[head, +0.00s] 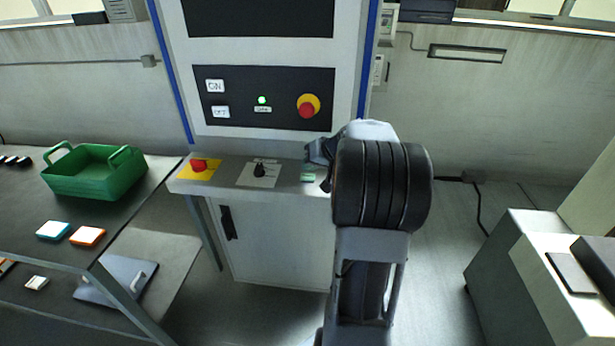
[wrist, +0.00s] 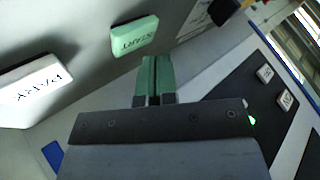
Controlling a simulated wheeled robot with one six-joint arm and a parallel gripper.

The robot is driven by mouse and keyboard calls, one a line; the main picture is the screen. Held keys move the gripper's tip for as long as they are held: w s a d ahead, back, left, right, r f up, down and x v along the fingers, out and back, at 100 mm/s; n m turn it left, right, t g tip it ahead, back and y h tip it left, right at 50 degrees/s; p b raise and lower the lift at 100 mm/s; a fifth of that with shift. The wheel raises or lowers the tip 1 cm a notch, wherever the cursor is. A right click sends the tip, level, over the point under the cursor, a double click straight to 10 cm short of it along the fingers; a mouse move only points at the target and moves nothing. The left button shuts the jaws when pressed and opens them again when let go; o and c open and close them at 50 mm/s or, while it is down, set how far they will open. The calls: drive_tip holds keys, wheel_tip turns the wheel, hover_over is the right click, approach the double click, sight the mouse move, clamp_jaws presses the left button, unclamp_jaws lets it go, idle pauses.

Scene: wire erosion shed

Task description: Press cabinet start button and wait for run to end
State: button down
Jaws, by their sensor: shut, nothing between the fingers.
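The cabinet (head: 350,60) stands ahead with a sloping control ledge (head: 222,178). In the wrist view the green start button (wrist: 135,37), its label upside down, sits on the ledge surface. In the head view a small green patch (head: 308,177) on the ledge beside my arm looks like this button. My gripper (wrist: 150,62) is shut and empty; its green fingertips are just below the button in the wrist picture, and I cannot tell whether they touch it. In the head view my arm hides most of the gripper. A green lamp (head: 262,100) is lit on the panel.
A white labelled button (wrist: 35,90) is near the gripper. The ledge also holds a red button on yellow (head: 198,166) and a black knob (head: 259,170). A red-yellow emergency knob (head: 308,106) is on the panel. A green basket (head: 92,185) stands on the left bench.

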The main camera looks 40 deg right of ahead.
sight(309, 175)
drive_tip(key=shift+f+b, duration=0.85)
drive_tip(key=shift+b, duration=0.4)
idle(1.1)
drive_tip(key=shift+r, duration=0.2)
drive_tip(key=shift+r+p, duration=0.35)
drive_tip(key=shift+r, duration=0.3)
drive_tip(key=shift+r+p, duration=1.4)
drive_tip(key=shift+r, duration=1.15)
